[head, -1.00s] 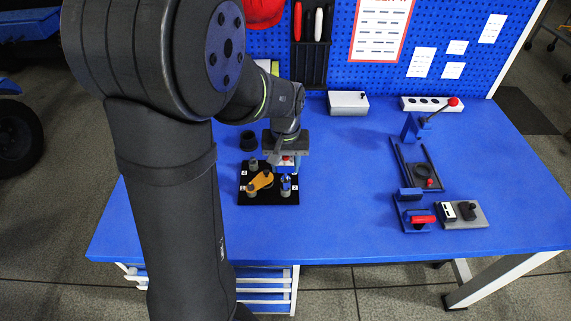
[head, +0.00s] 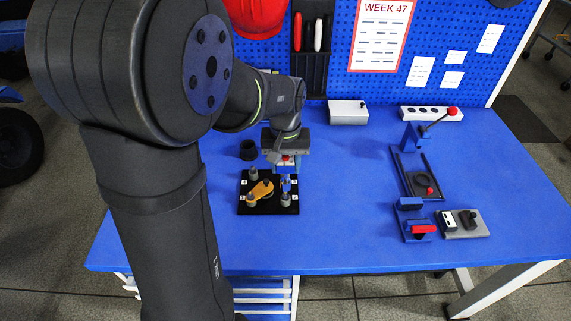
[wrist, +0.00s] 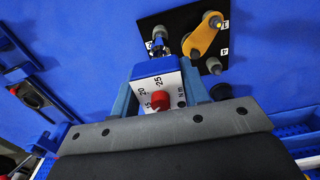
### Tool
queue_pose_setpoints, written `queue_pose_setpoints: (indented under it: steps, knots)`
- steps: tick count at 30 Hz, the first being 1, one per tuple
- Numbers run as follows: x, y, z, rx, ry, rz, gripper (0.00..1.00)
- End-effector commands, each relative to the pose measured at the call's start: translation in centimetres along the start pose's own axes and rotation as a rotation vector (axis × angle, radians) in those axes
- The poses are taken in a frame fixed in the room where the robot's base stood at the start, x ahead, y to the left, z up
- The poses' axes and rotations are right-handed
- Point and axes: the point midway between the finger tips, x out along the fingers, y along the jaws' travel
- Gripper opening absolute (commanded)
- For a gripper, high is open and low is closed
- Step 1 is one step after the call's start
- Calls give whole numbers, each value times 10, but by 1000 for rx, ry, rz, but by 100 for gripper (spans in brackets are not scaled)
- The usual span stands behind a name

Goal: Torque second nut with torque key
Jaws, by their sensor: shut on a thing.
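My gripper (wrist: 160,98) is shut on the torque key (wrist: 147,72), a blue block with a white scale face, a red knob and numbers up to 25. The key also shows below my gripper in the head view (head: 286,167). Its lower end is at or just over one corner post of the black fixture plate (head: 268,208); I cannot tell whether it is seated on a nut. The plate carries several grey posts and an orange arm (head: 261,190). The wrist view shows the orange arm (wrist: 203,36) just beyond the key.
A black cup (head: 248,150) stands behind the plate. A white box (head: 347,113) is at the back. A blue clamp fixture (head: 415,170) and a grey block (head: 465,224) stand on the right. The blue table is clear between the plate and these.

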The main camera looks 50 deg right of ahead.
Motion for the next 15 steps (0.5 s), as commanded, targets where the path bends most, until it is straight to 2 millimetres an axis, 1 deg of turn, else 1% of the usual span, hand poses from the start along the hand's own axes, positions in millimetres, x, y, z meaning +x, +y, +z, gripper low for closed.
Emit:
queue_pose_setpoints:
  steps: [7,15]
  knots:
    - [-6,0,0,0,2,1,5]
    - [-26,0,0,0,2,0,5]
